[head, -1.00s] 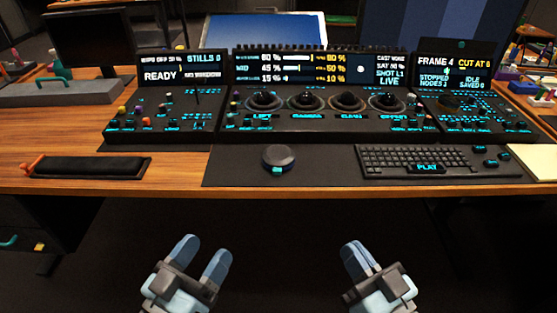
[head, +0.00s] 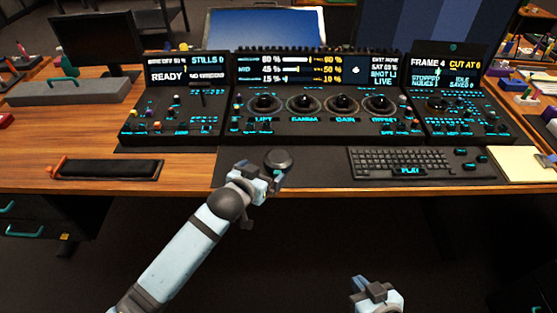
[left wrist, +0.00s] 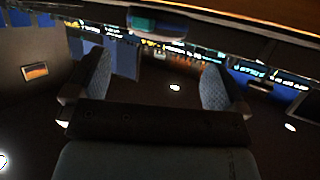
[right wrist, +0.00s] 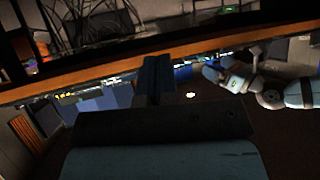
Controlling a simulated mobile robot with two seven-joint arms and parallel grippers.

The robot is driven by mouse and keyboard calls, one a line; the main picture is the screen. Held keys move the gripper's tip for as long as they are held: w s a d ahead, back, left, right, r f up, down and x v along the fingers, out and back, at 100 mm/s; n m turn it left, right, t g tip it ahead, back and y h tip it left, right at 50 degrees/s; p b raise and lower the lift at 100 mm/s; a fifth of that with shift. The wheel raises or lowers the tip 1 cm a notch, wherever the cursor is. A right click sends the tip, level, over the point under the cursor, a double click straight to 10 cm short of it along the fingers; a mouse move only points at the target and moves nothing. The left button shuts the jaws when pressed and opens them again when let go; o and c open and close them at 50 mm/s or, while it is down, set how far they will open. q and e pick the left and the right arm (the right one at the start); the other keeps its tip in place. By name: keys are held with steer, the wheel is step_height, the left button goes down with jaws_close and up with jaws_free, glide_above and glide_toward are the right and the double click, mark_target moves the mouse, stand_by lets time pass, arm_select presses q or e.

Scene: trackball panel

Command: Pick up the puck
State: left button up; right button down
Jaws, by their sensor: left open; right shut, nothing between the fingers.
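The puck (head: 279,157) is a dark round disc on the black desk mat, left of the keyboard. My left gripper (head: 268,175) is at the mat's front edge, just in front of the puck, and covers its near side in the head view. In the left wrist view the left fingers (left wrist: 155,82) are open and empty. The puck (left wrist: 157,22) shows there past the fingertips, with a teal patch on its edge. My right gripper (head: 371,287) is low in front of the desk, away from the puck. In the right wrist view its fingers (right wrist: 157,75) are shut and empty.
The control panel (head: 318,125) with trackballs stands behind the puck. The keyboard (head: 400,162) lies to its right and a black pad (head: 107,169) far left. A pale notepad (head: 522,165) lies far right. The wooden desk (head: 190,178) is bare between pad and mat.

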mark_target(274, 163)
arm_select(q)
steer(key=x, duration=0.3)
steer(key=b+x, duration=0.1)
steer(key=x, duration=0.4)
steer(key=shift+w+d+r+b, duration=0.2)
steer(key=shift+w+d+b, duration=0.1)
steer(key=shift+d+b, duration=0.1)
steer(key=c, duration=0.6)
